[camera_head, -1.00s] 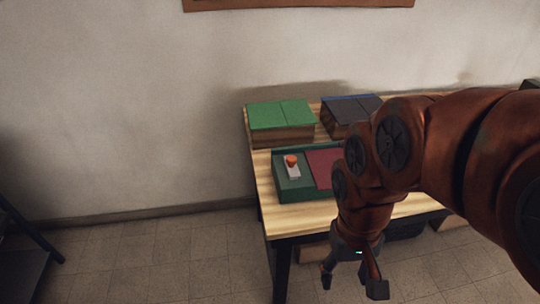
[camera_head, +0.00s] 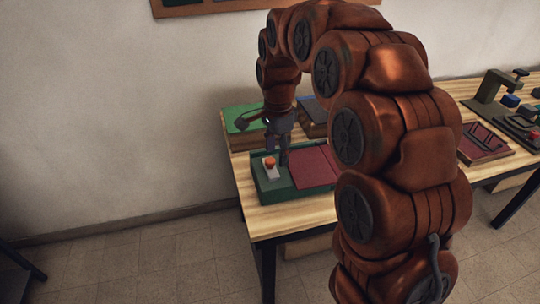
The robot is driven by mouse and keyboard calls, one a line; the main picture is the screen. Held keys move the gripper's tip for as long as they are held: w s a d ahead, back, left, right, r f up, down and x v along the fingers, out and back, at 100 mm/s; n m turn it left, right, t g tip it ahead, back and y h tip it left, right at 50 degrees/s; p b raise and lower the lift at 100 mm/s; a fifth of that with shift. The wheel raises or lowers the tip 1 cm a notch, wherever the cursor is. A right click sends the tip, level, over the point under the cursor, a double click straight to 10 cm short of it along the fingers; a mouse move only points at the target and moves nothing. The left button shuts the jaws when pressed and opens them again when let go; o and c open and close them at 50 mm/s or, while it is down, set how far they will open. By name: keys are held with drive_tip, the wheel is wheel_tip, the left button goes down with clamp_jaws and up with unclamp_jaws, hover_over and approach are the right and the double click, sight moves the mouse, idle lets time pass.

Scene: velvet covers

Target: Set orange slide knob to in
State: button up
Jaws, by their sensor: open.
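The orange slide knob (camera_head: 270,162) stands on a pale slide plate (camera_head: 271,174) at the left part of a green tray-like panel (camera_head: 268,192) on the table. My gripper (camera_head: 277,158) points down just behind and to the right of the knob, with its fingers open and apart. One finger is near the knob; I cannot tell whether it touches. Nothing shows between the fingers. My arm arches over the right side of the panel and hides part of it.
A maroon panel (camera_head: 314,166) fills the right of the green panel. A green-topped box (camera_head: 240,115) and a dark-topped box (camera_head: 313,112) stand behind. Farther right are a maroon tray (camera_head: 484,147) and a dark green device (camera_head: 495,86). The table's front left strip (camera_head: 262,222) is clear.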

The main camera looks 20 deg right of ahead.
sight(270, 160)
drive_tip(key=w+f+m, duration=0.1)
drive_tip(key=w, duration=0.2)
drive_tip(key=w+m, duration=0.2)
drive_tip(key=w, duration=0.1)
drive_tip(key=w+f+m, duration=0.1)
drive_tip(key=w+m, duration=0.1)
drive_tip(key=w, duration=0.1)
drive_tip(key=shift+d+f+p, duration=0.3)
drive_tip(key=shift+f+p, duration=1.2)
drive_tip(key=shift+f, duration=2.7)
clamp_jaws()
